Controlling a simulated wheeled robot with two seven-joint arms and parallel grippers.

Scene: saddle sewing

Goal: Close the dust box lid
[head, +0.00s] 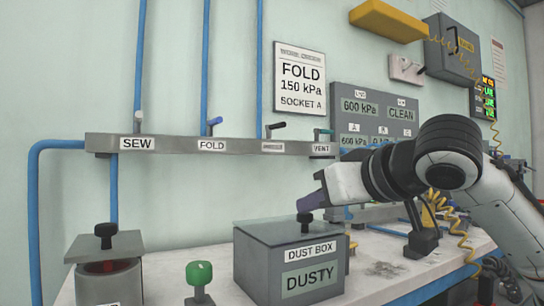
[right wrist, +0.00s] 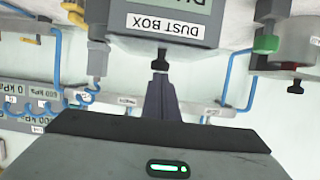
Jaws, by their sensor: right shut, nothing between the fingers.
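The dust box (head: 262,270) is a grey box on the bench, labelled DUST BOX, with a sign reading DUSTY. Its flat grey lid (head: 270,232) lies across the top with no clear gap showing, and a black knob (head: 305,219) stands on it. My right gripper (head: 312,201) is shut and empty, its dark fingers pointing down at the knob. In the right wrist view the box appears upside down, and the fingertips (right wrist: 159,76) meet or nearly meet the knob (right wrist: 160,58); contact is unclear. My left gripper is not in view.
A green-knobbed control (head: 200,276) and a grey canister (head: 106,270) with a black-knobbed top stand left of the box. A valve rail (head: 210,145) runs along the wall behind.

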